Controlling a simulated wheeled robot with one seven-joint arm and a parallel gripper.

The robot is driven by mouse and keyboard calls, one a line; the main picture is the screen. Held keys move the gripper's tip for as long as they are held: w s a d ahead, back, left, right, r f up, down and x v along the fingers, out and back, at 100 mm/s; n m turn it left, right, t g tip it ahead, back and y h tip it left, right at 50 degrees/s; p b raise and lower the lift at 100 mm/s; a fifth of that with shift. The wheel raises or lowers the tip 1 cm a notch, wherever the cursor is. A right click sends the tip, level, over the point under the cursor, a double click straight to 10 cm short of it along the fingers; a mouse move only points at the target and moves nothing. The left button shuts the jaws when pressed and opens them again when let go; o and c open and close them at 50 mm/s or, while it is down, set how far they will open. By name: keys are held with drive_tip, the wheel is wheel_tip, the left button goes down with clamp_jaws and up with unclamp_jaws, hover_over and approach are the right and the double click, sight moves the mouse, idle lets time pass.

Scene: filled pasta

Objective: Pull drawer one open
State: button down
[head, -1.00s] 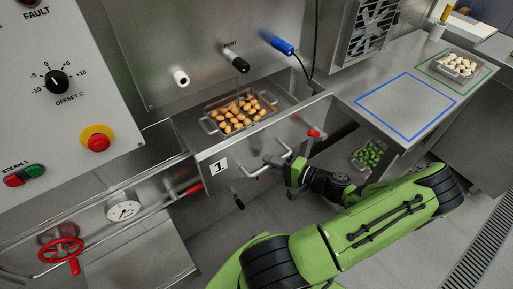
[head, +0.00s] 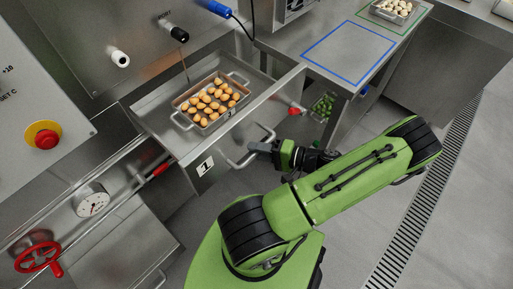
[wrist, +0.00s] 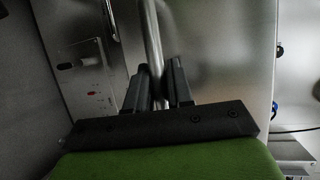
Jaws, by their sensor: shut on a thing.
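Drawer one (head: 168,128), a steel drawer with a "1" label on its front, stands pulled out from the machine in the head view. Inside it sits a metal tray with handles (head: 184,121), filled with orange-brown pasta pieces. The drawer's bar handle (head: 262,138) is on its front face. My gripper (head: 262,147) is shut on this handle. In the wrist view the bar (wrist: 151,40) runs between the two fingers of my gripper (wrist: 159,85). The fingers hide part of the handle.
A steel counter (head: 310,75) with a blue-outlined area (head: 349,53) is at the right, with a tray of pale pieces (head: 394,10) behind. A bin of green pieces (head: 323,106) sits below it. A red handwheel (head: 38,257) and gauge (head: 91,202) are at the left. Floor is clear at the right.

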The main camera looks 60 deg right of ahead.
drive_tip(key=c, duration=1.1)
unclamp_jaws()
drive_tip(key=p+v, duration=0.2)
drive_tip(key=v, duration=1.3)
drive_tip(key=shift+s, duration=0.4)
